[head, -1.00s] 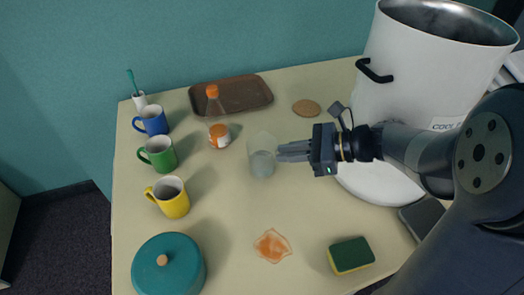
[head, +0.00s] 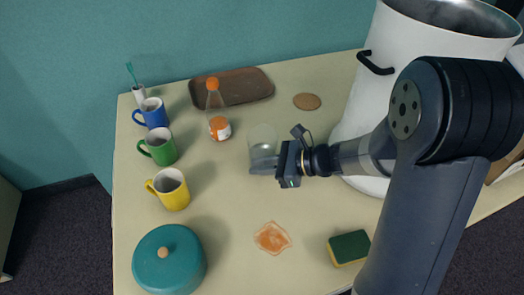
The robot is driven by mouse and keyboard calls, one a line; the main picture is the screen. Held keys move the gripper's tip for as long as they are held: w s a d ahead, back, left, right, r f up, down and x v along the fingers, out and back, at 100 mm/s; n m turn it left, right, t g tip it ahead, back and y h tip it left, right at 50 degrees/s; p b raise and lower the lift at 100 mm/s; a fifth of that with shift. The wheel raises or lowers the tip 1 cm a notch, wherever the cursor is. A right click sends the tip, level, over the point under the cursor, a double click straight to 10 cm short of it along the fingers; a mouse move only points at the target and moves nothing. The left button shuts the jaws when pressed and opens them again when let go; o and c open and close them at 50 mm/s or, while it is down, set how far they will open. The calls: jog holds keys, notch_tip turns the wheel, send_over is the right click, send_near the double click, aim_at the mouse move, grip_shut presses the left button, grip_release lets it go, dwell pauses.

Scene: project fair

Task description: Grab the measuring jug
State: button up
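The measuring jug (head: 262,138) is a clear, see-through vessel standing upright near the middle of the cream table. My gripper (head: 262,166) comes in from the right at the jug's lower part. Its dark fingers overlap the jug's base in the picture, and part of the base is hidden. I cannot tell whether the fingers touch the jug, or whether they are open or shut.
An orange-capped bottle (head: 217,120) stands left of the jug, near a brown tray (head: 245,86). Blue (head: 154,114), green (head: 161,148) and yellow (head: 173,190) mugs line the left. A teal pot (head: 168,272), an orange patch (head: 272,238) and a sponge (head: 349,248) are in front; a white cooler (head: 395,80) stands right.

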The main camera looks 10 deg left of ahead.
jog(key=shift+a+f, duration=0.1)
jog(key=shift+a, duration=0.15)
jog(key=shift+c, duration=0.3)
grip_shut()
